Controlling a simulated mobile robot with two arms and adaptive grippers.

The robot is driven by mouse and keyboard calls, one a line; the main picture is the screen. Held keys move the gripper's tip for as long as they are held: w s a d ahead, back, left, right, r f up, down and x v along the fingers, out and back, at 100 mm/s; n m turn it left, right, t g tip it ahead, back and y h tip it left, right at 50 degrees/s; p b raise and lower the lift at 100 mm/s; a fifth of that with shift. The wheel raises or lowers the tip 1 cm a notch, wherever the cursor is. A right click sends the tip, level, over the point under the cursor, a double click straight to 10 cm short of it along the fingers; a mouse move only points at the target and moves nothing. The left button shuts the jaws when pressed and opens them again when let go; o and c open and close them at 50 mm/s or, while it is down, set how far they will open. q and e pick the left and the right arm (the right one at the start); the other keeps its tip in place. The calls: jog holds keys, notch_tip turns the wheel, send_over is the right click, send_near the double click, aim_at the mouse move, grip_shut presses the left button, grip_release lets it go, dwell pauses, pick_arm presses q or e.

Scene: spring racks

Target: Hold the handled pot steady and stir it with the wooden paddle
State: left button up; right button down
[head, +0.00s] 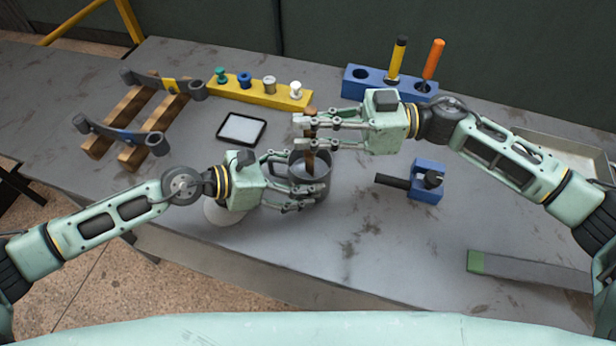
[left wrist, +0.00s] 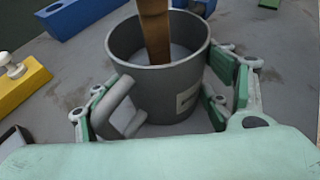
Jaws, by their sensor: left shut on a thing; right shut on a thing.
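The dark grey handled pot (head: 319,172) stands upright on the grey bench. It also shows in the left wrist view (left wrist: 165,92), with its handle (left wrist: 118,108) toward the camera and a pale label on its side. My left gripper (head: 302,178) is shut on the pot, one finger on each side of it. The wooden paddle (head: 309,162) stands nearly upright with its lower end inside the pot; it also shows in the left wrist view (left wrist: 155,32). My right gripper (head: 304,132) is shut on the paddle's upper part above the rim. The paddle's tip is hidden.
A blue clamp block (head: 427,180) with a black rod sits right of the pot. A white-topped tablet (head: 242,128), a yellow peg rack (head: 260,92) and a wooden rack with springs (head: 128,140) lie left. A blue tool rack (head: 365,82) stands behind.

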aim_at(310, 109)
pick_arm(q)
jog(key=shift+a+f, duration=0.1)
jog(key=shift+f, duration=0.1)
pick_arm(e)
jog(key=shift+r, duration=3.9)
jog(key=shift+r, duration=3)
pick_arm(q)
jog(key=o, duration=1.7)
jog(key=shift+r, duration=0.1)
jog(key=shift+c, duration=0.2)
pick_arm(e)
jog(key=shift+w, duration=0.1)
